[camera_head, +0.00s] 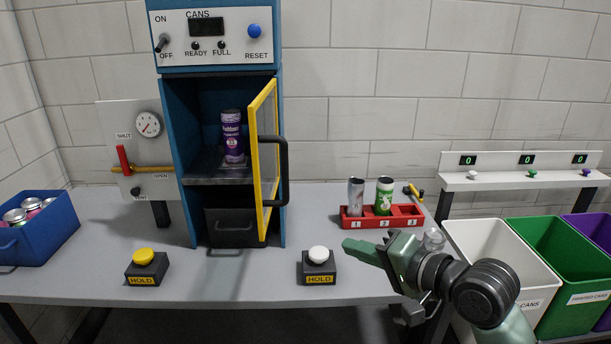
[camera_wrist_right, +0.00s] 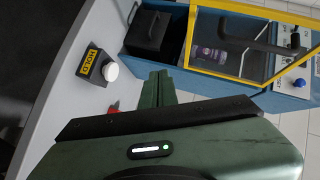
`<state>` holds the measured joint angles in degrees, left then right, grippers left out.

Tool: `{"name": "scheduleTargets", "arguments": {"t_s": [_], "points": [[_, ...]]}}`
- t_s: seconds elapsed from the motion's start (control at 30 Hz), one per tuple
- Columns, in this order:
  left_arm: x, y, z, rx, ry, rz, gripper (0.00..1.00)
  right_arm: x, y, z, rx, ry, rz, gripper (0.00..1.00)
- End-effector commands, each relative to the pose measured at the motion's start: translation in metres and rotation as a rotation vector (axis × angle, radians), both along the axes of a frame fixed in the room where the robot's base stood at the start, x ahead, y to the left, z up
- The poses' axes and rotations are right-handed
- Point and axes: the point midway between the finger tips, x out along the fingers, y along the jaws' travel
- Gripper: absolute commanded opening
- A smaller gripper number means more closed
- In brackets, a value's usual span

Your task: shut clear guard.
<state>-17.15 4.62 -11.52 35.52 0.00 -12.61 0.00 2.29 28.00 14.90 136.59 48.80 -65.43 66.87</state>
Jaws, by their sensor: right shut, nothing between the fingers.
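The clear guard (camera_head: 263,160) is a yellow-framed door with a dark handle (camera_head: 281,170), hinged on the blue machine (camera_head: 169,130). It stands open, swung out toward the front on the machine's right side. A purple can (camera_head: 231,137) stands inside the machine. My right gripper (camera_head: 348,248) is shut and empty, to the right of the guard and lower, above the table near the white-topped button. In the right wrist view the guard (camera_wrist_right: 262,85) and its handle (camera_wrist_right: 270,46) lie beyond my right fingertips (camera_wrist_right: 158,76). My left gripper is not in view.
Hold buttons, yellow (camera_head: 145,258) and white (camera_head: 318,256), stand at the table's front. A red rack (camera_head: 382,222) with two cans is right of the machine, near my right arm. A blue crate (camera_head: 62,226) of cans is at left. Bins (camera_head: 549,250) stand at right.

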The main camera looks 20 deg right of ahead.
Motion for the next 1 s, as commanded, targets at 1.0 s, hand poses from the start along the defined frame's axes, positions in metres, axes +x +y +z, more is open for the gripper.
{"name": "scheduleTargets", "arguments": {"t_s": [1.0], "points": [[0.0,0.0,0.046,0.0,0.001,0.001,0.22,0.083,0.059,0.13,0.405,-0.126,0.03,0.0]]}}
